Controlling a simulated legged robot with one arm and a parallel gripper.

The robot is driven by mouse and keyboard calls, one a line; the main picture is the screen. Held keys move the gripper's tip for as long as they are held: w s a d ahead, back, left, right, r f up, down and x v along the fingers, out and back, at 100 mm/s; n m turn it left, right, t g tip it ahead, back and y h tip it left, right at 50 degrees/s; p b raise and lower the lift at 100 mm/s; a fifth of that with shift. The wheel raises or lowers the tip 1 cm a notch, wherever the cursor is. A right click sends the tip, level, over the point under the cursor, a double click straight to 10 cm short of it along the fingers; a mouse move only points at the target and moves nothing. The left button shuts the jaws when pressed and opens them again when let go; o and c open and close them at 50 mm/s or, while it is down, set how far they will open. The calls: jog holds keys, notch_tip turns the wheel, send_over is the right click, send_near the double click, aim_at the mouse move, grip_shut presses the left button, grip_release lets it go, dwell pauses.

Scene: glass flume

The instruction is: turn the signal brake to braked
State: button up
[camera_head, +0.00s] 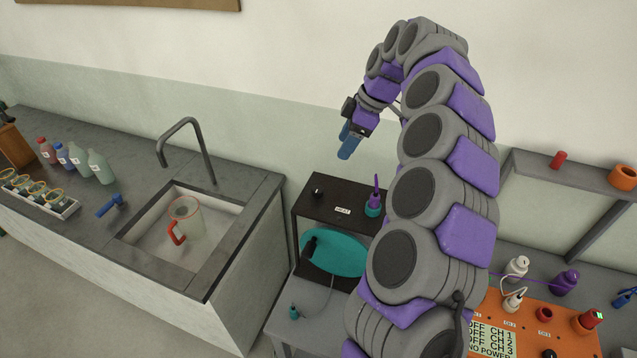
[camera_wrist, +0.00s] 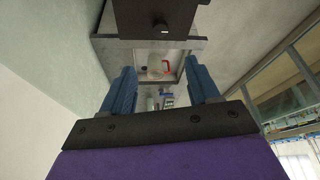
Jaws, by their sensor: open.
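No control in view carries a readable "signal brake" label, so I cannot tell which one it is. A dark box (camera_head: 335,207) beside the sink bears a small black knob (camera_head: 317,192), a white label and a purple upright lever (camera_head: 376,192) on a teal base (camera_head: 374,208). My gripper (camera_head: 347,148) is raised above this box, apart from it, with blue fingers pointing down. In the wrist view the fingers (camera_wrist: 162,70) stand apart with nothing between them. The black knob (camera_wrist: 160,26) shows beyond them at the top.
A sink (camera_head: 140,222) with a red-handled jug (camera_head: 190,222) and a tall faucet (camera_head: 203,150) is at left. An orange panel (camera_head: 520,330) is at lower right, below a grey shelf (camera_head: 580,180).

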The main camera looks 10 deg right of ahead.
aim_at(318, 189)
jog(key=b+x, duration=0.1)
jog(key=x, duration=1.4)
jog(key=shift+x, duration=0.75)
jog(key=shift+a, duration=0.1)
jog(key=shift+c, duration=1.4)
jog(key=c, duration=0.8)
